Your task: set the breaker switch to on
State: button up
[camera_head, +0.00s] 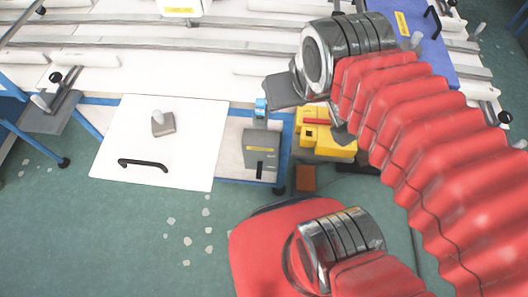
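A grey box (262,152) with a yellow label and a dark slot on its front stands at the edge of the bench, left of my arm. It looks like the breaker box, but the position of its switch is too small to tell. A small blue part (261,107) shows just above it.
A yellow box (338,146) with a red bar stands right of the grey box, close under my arm. A white panel (205,137) with a black handle lies to the left. A blue case (432,62) is at the upper right. Green floor (110,235) is open at the lower left.

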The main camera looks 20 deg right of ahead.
aim_at(260, 166)
jog(key=u, duration=0.95)
jog(key=k, duration=0.55)
jog(key=u, duration=0.65)
